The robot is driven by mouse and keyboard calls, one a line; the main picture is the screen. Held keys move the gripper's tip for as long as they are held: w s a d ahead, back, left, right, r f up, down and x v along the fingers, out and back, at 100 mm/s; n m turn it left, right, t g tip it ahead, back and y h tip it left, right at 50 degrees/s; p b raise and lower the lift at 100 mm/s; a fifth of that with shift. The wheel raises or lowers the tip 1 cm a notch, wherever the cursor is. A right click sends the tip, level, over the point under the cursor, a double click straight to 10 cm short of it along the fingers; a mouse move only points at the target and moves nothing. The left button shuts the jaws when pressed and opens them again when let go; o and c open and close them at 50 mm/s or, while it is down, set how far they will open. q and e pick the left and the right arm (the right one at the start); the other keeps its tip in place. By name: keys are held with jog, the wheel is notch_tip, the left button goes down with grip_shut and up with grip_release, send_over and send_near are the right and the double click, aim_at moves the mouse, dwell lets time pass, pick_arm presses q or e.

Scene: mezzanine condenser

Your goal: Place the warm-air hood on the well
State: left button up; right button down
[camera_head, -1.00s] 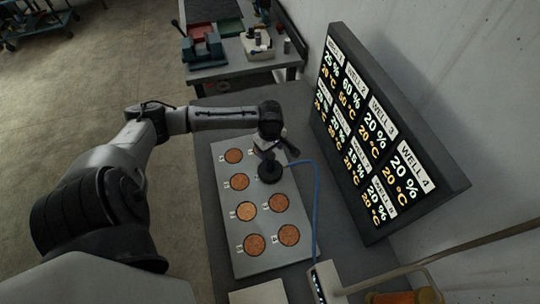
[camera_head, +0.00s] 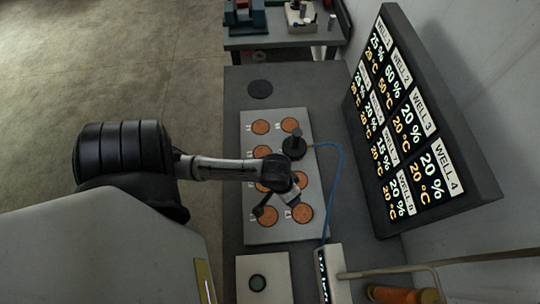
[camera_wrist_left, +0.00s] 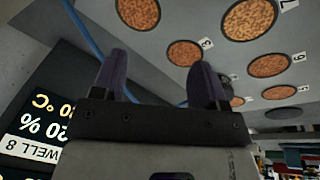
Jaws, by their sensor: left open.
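The warm-air hood (camera_head: 294,147) is a black disc with an upright knob and a blue hose (camera_head: 338,180). It sits over the second well from the far end in the right column of the grey well plate (camera_head: 279,232). My left gripper (camera_head: 276,204) is open and empty above the near part of the plate, apart from the hood. Its spread fingers also show in the left wrist view (camera_wrist_left: 160,78), where the hood is mostly hidden. Round orange-brown wells (camera_head: 302,213) show around the arm. My right gripper is out of view.
A monitor (camera_head: 425,125) with well readings stands at the right; WELL 2 reads 60 % and 50 °C. A dark disc (camera_head: 260,89) lies beyond the plate. A box with a dark circle (camera_head: 246,286) and a lit control box (camera_head: 339,272) stand at the near end.

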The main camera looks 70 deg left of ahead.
pick_arm(q)
jog(key=s+d+r+m+t+y, duration=0.1)
jog(key=s+d+r+m, duration=0.1)
jog(key=s+d+m, duration=0.2)
jog(key=shift+s+r+m, duration=0.3)
jog(key=shift+s+m, duration=0.8)
jog(key=shift+s, duration=0.25)
